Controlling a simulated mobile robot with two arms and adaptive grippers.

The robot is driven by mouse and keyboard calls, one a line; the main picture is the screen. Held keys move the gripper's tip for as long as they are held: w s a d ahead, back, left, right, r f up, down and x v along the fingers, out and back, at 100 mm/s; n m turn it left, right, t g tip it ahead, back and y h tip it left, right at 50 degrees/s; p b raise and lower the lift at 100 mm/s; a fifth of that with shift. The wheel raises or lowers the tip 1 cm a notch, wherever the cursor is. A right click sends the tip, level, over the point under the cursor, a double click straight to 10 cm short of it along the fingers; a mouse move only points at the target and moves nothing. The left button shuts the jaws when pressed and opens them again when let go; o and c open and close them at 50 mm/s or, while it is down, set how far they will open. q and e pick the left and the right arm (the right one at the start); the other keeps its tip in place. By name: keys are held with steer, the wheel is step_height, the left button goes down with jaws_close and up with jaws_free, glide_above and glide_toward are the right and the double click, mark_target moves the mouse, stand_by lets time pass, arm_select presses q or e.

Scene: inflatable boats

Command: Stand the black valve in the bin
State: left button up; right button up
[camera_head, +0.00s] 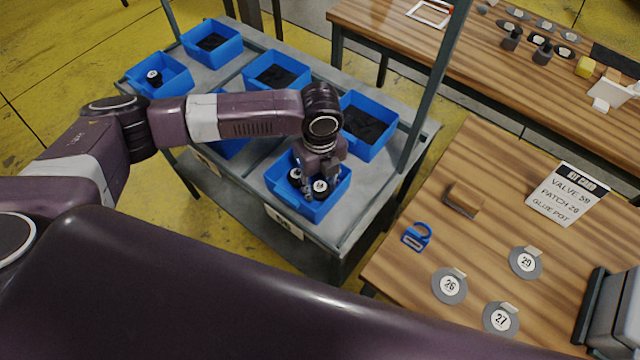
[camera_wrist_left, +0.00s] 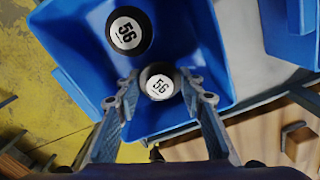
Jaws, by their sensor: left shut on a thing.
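My left gripper (camera_head: 316,176) points down at the nearest blue bin (camera_head: 327,210) on the grey cart. It is shut on a black valve (camera_head: 320,186) with a white "56" label on its top. In the left wrist view this held valve (camera_wrist_left: 160,82) sits upright between the fingertips, over the blue bin (camera_wrist_left: 195,45). A second black valve (camera_wrist_left: 128,31), also marked 56, stands inside the bin beside it. Whether the held valve touches the bin floor is hidden. My right gripper is not in view.
Several more blue bins share the cart; one holds a black valve (camera_head: 153,76), others hold dark pieces. A cart post (camera_head: 432,85) rises behind. The wooden table (camera_head: 400,270) at right carries a kit card (camera_head: 567,194), round grey patches (camera_head: 449,285) and a blue tag (camera_head: 416,237).

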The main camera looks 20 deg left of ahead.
mark_target(320, 186)
arm_select(q)
steer(key=o, duration=1.1)
steer(key=shift+f, duration=0.1)
step_height(320, 186, up, 12)
steer(key=shift+r+b, duration=0.15)
steer(key=shift+b, duration=0.95)
